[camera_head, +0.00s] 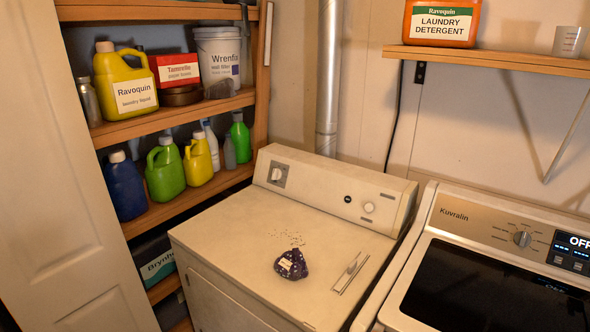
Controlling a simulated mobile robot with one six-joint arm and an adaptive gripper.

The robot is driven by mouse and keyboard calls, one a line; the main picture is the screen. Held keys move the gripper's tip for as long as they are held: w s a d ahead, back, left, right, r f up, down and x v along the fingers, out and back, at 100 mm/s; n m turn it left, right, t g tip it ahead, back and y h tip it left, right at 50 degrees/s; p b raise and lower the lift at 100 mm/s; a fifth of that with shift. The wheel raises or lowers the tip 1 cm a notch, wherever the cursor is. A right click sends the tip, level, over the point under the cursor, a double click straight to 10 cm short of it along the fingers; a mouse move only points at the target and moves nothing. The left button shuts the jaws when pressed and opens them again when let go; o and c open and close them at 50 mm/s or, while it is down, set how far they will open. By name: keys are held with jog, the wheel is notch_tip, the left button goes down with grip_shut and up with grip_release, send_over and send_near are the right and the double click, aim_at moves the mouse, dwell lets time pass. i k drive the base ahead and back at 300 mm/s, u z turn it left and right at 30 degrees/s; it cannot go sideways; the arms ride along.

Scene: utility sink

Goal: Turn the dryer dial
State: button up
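The dryer (215,240) is the cream machine in the middle, with a raised control panel (330,194) along its back edge. A dial (277,174) with a pale knob on a grey square plate sits at the panel's left end. A second, round pale knob (369,208) sits toward the right end, with a small dark button (347,199) beside it. The knobs' exact pointer settings are too small to read. My gripper is not in view, and nothing touches the dials.
A dark purple patterned item (291,265) and a thin metal piece (350,271) lie on the dryer top, near scattered specks. A washer (480,270) stands close on the right. Shelves of bottles (165,170) stand left, by a white door (60,170). A vent pipe (329,80) rises behind.

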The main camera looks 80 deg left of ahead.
aim_at(277, 173)
jog(key=z, duration=0.6)
jog(key=k, duration=2.1)
jog(key=u, duration=1.65)
